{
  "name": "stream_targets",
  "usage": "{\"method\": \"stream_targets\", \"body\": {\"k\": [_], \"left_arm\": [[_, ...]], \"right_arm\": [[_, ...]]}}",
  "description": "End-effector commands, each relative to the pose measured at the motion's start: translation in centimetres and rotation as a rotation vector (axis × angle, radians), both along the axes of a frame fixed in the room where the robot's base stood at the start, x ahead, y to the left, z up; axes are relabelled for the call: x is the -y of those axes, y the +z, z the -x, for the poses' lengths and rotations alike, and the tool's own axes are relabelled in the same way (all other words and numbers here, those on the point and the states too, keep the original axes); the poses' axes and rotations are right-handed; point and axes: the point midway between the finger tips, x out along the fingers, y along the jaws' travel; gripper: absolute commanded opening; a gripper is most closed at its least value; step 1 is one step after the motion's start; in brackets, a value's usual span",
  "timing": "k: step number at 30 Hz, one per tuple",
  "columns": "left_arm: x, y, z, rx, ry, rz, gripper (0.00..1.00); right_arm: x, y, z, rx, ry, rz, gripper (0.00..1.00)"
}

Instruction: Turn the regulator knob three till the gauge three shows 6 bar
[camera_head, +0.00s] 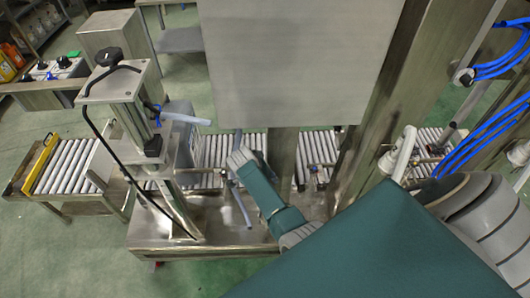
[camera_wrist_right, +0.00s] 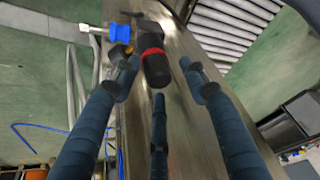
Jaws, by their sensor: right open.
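In the right wrist view a black cylindrical knob with a red ring (camera_wrist_right: 155,64) stands by a steel surface. It looks like a regulator knob, but I see no number on it. A blue fitting (camera_wrist_right: 95,29) with a brass-coloured part lies left of it. In the head view my teal and grey right arm reaches over the machine; I cannot make out the fingers there. No readable gauge dial is visible. My left gripper is out of view.
In the head view a steel machine with a black handwheel (camera_head: 109,56) stands left of my arm. A roller conveyor (camera_head: 220,150) runs behind. A large grey panel (camera_head: 295,60) and steel post (camera_head: 375,100) block the middle. Blue hoses (camera_head: 500,65) hang at right.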

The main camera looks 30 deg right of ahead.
Motion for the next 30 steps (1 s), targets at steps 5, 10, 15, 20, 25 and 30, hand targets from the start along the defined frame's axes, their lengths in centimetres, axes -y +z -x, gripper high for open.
{"method": "stream_targets", "body": {"k": [5,10,15,20,25,30], "left_arm": [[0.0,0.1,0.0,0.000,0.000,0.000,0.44],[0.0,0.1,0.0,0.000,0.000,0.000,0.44],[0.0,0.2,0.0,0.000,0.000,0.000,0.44],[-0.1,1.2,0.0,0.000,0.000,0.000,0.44],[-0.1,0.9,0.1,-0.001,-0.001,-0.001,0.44],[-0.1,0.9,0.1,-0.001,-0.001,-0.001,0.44]], "right_arm": [[0.0,0.1,0.0,0.000,0.000,0.000,0.32],[0.0,0.1,0.0,0.001,0.000,0.001,0.01],[0.1,0.2,-0.1,0.004,0.005,0.002,0.01],[0.1,0.5,-0.2,0.006,0.066,0.004,0.00],[0.2,0.4,-0.3,0.009,0.070,0.005,0.00],[0.2,0.4,-0.3,0.009,0.070,0.005,0.44]]}}
